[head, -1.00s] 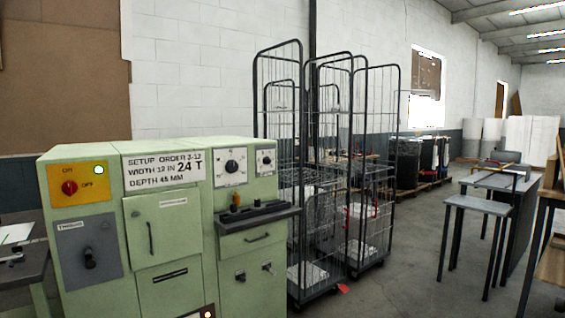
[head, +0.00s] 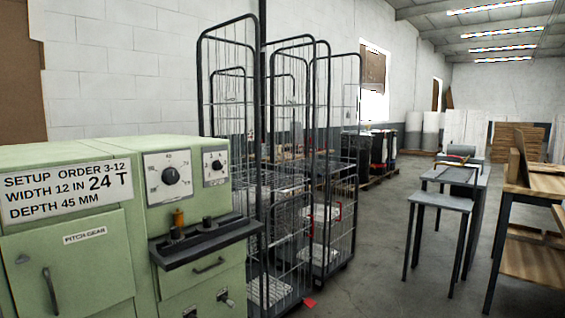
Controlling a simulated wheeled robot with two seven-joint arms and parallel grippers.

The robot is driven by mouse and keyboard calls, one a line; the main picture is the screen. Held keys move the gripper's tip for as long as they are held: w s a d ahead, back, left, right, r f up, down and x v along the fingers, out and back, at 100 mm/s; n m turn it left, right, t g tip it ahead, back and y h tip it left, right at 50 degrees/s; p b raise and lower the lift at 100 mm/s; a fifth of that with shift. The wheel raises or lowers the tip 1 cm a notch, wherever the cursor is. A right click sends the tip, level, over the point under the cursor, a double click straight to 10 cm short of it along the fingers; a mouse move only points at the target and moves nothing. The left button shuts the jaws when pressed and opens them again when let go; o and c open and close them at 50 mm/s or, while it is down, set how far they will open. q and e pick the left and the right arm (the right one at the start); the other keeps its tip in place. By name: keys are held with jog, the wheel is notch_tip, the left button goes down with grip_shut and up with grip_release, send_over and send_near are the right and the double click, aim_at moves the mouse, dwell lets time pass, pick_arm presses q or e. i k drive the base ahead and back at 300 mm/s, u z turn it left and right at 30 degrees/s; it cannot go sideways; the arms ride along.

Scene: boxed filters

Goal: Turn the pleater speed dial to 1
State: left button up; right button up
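The green pleater machine (head: 100,260) stands at the lower left in the head view. Two dials sit on its upper front: a larger black knob on a white plate (head: 170,175) and a smaller black knob on a white plate (head: 216,166). Their scale markings are too small to read surely, so I cannot tell which is the speed dial or its setting. A sign on the machine (head: 66,191) reads setup order 3-12, width 12 in, 24 T, depth 45 mm. Neither of my grippers is in view.
A black ledge (head: 205,240) with small knobs juts out below the dials. Tall wire cage trolleys (head: 262,150) stand just right of the machine. A small grey table (head: 440,201) and a wooden shelf unit (head: 530,200) stand at the right. Grey floor (head: 380,250) is open between.

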aim_at(217, 165)
jog(key=u, duration=0.05)
jog(key=i, duration=1.35)
jog(key=u, duration=0.5)
